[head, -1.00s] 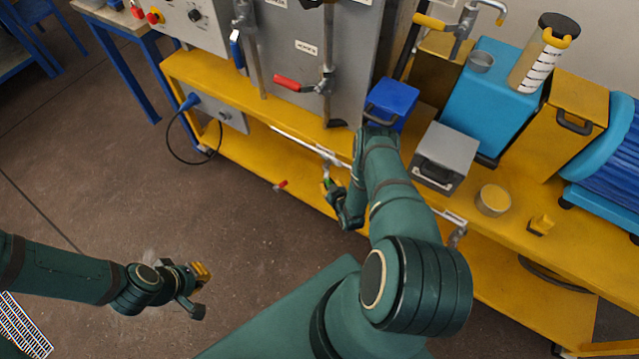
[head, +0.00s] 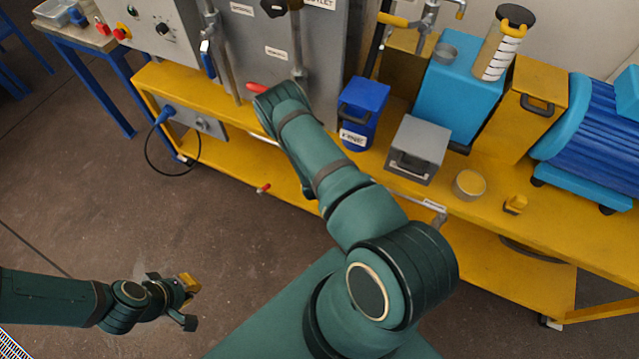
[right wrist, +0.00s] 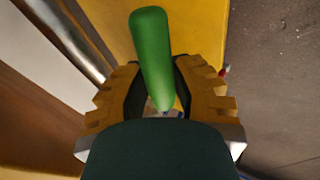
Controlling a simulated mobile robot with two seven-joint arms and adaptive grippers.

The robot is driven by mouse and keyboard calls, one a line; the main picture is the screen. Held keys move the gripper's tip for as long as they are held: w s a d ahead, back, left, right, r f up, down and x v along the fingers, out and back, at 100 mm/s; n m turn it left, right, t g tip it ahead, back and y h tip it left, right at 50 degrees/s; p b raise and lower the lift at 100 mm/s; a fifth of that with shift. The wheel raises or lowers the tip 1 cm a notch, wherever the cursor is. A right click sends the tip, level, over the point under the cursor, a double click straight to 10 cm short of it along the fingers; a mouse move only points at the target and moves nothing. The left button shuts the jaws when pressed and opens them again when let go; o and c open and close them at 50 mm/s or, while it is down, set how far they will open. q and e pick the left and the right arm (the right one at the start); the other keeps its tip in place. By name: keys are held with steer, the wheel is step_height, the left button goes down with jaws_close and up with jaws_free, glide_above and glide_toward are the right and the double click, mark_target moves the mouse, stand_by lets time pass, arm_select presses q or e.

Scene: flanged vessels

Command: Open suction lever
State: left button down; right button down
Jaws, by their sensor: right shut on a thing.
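A green lever handle (right wrist: 152,55) stands between the two toothed yellow fingers of my right gripper (right wrist: 162,97) in the right wrist view. The right gripper is shut on it. The lever's lower end and pivot are mostly hidden by the fingers and the gripper body. In the head view my right arm covers this lever and the right gripper. My left gripper (head: 190,302) hangs over the bare floor at the lower left, its fingers apart and empty, away from the bench.
The yellow bench (head: 500,215) carries a blue canister (head: 362,110), a grey box (head: 416,147) and a blue motor (head: 600,135). A red handle (head: 257,87) by the grey panel is partly covered by my arm. A smaller red lever (head: 263,188) sticks out low. The floor in front is clear.

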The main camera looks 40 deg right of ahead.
steer(key=shift+d+r+n+g+h+b, duration=0.1)
steer(key=shift+r+n+g+h+b, duration=0.35)
steer(key=shift+r+g+b, duration=0.4)
steer(key=c, duration=0.7)
jaws_free()
steer(key=shift+c, duration=0.2)
steer(key=v, duration=1.2)
